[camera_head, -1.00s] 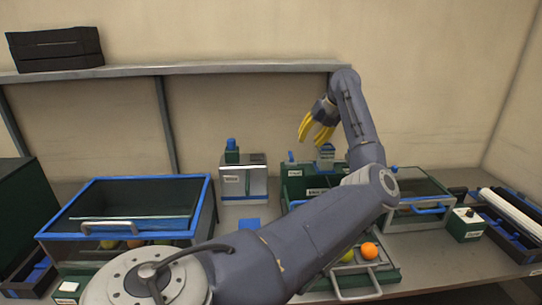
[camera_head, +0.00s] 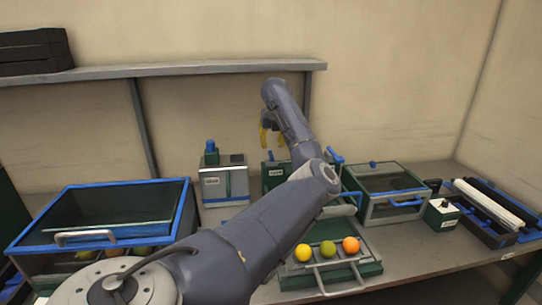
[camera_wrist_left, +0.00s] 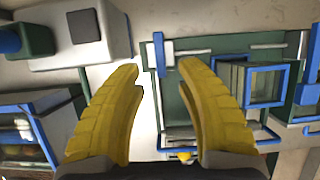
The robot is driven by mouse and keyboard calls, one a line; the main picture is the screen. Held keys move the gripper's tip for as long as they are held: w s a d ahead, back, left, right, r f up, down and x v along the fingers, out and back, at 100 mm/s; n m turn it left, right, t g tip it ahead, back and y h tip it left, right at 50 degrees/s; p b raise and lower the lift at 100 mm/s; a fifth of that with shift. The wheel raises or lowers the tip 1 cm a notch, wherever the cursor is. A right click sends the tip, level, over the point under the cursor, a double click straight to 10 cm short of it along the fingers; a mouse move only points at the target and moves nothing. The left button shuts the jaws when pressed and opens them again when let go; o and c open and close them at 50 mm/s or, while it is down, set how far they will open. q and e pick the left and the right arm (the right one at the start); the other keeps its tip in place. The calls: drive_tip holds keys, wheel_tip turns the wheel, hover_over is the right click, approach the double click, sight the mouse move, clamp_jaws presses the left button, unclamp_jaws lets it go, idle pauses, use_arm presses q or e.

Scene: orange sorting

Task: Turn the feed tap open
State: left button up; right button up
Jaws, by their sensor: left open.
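A green unit (camera_head: 272,184) with white labels stands at the back middle, partly hidden by my left arm. In the left wrist view a blue upright lever (camera_wrist_left: 159,52) with a grey crosspiece stands at this unit's left end; it looks like the feed tap, though no label on it can be read. My left gripper (camera_head: 268,138) is open with yellow fingers pointing down above the unit. In the wrist view the lever shows between and just beyond the fingertips (camera_wrist_left: 158,69); I cannot tell whether they touch it. My right gripper is not in view.
A pale box (camera_head: 223,182) with a dark top patch stands left of the unit. A blue-rimmed bin (camera_head: 185,215) is at the left. A tray (camera_head: 368,270) with three fruits lies in front. A lidded glass-topped box (camera_head: 383,182) stands right.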

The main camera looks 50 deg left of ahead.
sight(271, 154)
use_arm(q)
drive_tip(key=shift+x, duration=3.85)
clamp_jaws()
